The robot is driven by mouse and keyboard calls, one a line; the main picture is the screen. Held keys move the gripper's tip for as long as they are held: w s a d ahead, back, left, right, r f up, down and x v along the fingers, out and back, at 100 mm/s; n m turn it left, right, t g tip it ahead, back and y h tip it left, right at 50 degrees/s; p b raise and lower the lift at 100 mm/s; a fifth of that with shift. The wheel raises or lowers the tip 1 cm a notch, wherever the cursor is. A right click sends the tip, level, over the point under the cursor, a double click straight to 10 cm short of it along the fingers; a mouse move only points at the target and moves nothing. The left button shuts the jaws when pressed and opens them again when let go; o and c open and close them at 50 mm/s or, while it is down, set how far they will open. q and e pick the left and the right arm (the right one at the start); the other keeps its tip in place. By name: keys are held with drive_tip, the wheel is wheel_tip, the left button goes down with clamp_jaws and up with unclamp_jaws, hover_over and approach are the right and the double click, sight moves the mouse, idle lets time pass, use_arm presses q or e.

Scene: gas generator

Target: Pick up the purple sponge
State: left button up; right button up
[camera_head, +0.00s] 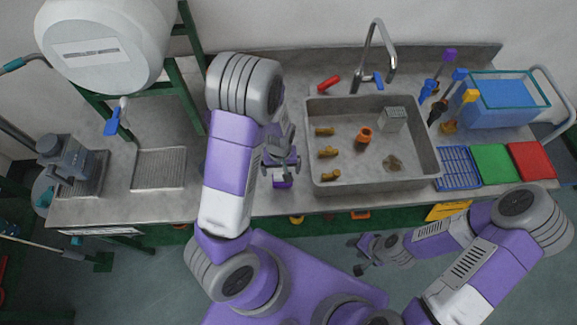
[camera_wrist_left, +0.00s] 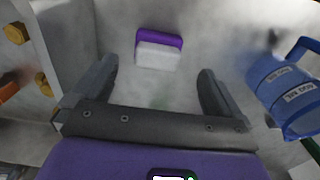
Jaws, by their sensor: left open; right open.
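The purple sponge (camera_head: 282,182) lies on the counter just left of the sink, partly hidden by my left gripper (camera_head: 282,160) in the head view. In the left wrist view the sponge (camera_wrist_left: 160,42) shows a purple side and a pale side, and it lies beyond the fingertips, between their lines. My left gripper (camera_wrist_left: 157,72) is open and empty, apart from the sponge. My right gripper (camera_head: 366,254) is open and empty, over the floor in front of the counter.
The metal sink (camera_head: 425,170) holds several small fittings and a grey block. A blue container (camera_wrist_left: 288,90) stands right of the sponge in the wrist view. A faucet (camera_head: 380,55) rises behind the sink; a blue basket (camera_head: 505,100) stands at the right.

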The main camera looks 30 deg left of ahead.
use_arm(q)
drive_tip(key=f+b, duration=0.1)
drive_tip(key=f, duration=0.6)
drive_tip(key=shift+w, duration=0.2)
drive_tip(key=shift+c, duration=0.5)
drive_tip(key=shift+d, duration=0.1)
drive_tip(key=c, duration=1)
